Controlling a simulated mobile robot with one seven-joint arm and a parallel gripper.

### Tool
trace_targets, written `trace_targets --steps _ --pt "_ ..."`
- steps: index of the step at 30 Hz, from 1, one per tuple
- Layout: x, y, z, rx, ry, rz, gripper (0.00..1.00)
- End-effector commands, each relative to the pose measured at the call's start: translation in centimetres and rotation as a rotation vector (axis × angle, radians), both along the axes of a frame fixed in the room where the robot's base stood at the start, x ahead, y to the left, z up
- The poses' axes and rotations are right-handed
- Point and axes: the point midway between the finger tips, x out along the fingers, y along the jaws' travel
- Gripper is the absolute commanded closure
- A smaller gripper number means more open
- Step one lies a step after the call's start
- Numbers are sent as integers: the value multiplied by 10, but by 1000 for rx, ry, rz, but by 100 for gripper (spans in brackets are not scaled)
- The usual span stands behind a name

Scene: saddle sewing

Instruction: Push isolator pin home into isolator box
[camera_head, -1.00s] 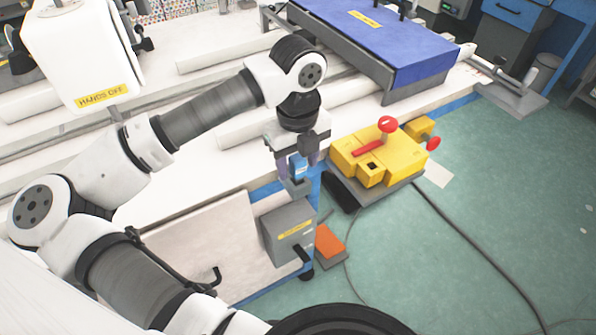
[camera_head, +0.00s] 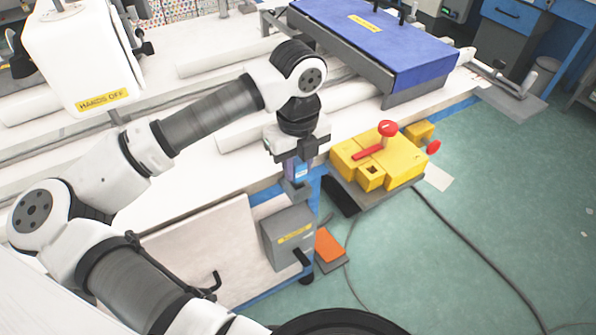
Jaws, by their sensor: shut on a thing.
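My gripper (camera_head: 297,175) points down beside the blue edge of the white bench. It is shut on a small blue piece, which I take to be the isolator pin (camera_head: 298,170). A grey block (camera_head: 295,191) shows just under the fingers; I cannot tell whether it is part of the pin or a separate piece. The grey box with a yellow label (camera_head: 288,240), which seems to be the isolator box, is below the gripper at the bench side. Its label is too small to read. I cannot see an opening in it or whether the pin touches it.
A yellow unit with red knobs (camera_head: 400,160) stands on a dark base to the right of the gripper. An orange pedal (camera_head: 329,245) and a black cable lie on the green floor. A blue-covered block (camera_head: 385,40) is on the bench behind. Open floor is at the right.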

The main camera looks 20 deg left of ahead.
Motion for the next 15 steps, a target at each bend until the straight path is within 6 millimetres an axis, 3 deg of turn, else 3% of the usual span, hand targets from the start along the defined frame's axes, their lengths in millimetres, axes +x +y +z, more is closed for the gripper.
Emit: trace_targets --steps 15 --pt "0 0 17 1 -1 0 100"
